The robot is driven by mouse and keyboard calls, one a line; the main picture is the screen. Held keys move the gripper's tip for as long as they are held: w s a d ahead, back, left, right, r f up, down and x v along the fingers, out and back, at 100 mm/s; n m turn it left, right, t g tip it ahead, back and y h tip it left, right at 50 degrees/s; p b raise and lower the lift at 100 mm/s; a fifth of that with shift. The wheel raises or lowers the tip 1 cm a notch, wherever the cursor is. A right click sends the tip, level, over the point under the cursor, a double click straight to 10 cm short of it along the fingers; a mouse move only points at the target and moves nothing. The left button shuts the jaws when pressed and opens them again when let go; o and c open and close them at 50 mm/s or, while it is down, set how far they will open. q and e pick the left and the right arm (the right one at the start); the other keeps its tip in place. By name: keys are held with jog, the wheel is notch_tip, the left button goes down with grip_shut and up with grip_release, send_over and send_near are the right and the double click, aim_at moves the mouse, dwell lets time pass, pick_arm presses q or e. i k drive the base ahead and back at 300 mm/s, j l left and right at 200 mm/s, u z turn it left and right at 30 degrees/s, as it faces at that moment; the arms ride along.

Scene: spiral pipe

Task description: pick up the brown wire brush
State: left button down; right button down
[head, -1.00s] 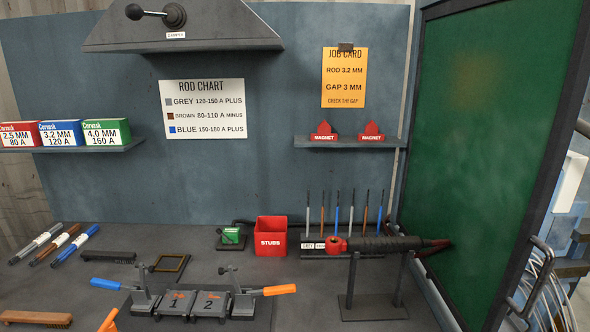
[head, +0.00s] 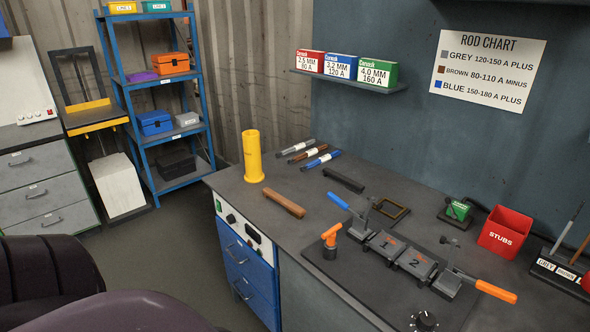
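The brown wire brush (head: 284,203) lies flat on the grey workbench (head: 240,185) near its front left edge, in the head view. It is a long brown bar, and its bristles cannot be made out from here. A similar black brush (head: 343,180) lies behind it to the right. Neither of my grippers shows in the head view, so nothing is seen holding or touching the brown brush.
A yellow cylinder (head: 253,157) stands left of the brush, with several marker-like rods (head: 308,153) behind. A clamp fixture with blocks (head: 385,245) and an orange-handled tool (head: 330,240) stand to the right. A blue shelf rack (head: 145,110) stands left beyond open floor.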

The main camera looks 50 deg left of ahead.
aim_at(293, 208)
jog(key=u, duration=1.55)
